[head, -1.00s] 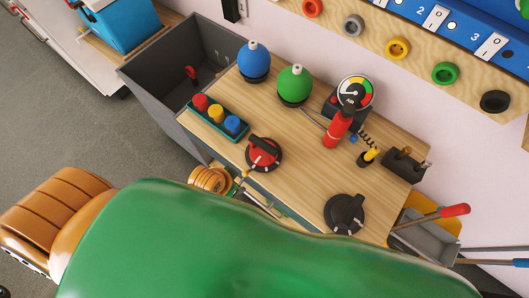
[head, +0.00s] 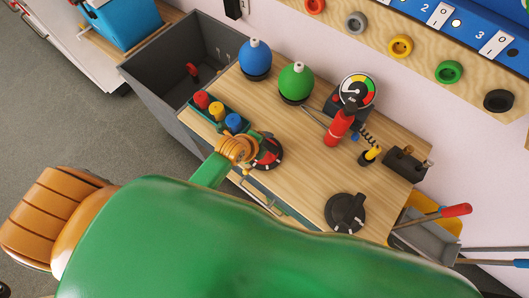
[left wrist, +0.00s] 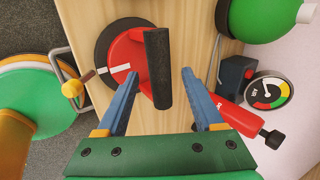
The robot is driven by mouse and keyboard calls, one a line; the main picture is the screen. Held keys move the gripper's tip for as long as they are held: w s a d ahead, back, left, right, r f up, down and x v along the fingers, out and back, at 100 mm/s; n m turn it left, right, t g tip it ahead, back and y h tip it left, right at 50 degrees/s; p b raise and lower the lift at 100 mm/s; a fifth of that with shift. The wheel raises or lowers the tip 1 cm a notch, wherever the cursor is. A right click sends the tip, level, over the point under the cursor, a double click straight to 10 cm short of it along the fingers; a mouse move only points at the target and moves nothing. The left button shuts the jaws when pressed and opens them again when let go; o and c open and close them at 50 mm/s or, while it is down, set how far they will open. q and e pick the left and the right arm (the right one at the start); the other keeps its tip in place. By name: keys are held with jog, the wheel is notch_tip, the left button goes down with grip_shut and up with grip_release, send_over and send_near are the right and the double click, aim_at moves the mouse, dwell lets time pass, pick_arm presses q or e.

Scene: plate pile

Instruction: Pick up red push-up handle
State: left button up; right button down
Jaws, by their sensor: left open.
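The red push-up handle (head: 268,152) stands on the near left edge of the wooden table (head: 310,165). It has a round black base, a red top and a black grip bar, and my left gripper (head: 258,141) partly covers it in the head view. In the left wrist view the handle (left wrist: 128,64) is directly ahead. My left gripper (left wrist: 160,75) is open there, with one blue finger on each side of the black bar. I cannot tell whether the fingers touch it. My right gripper is out of view.
A tray with red, yellow and blue pegs (head: 217,112) stands close beside the handle. Blue (head: 255,59) and green (head: 296,83) round objects, a red cylinder (head: 339,128), a gauge (head: 357,90) and a black push-up handle (head: 346,212) are also on the table. The middle is clear.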

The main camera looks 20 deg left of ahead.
pick_arm(q)
grip_shut()
dwell(1.4)
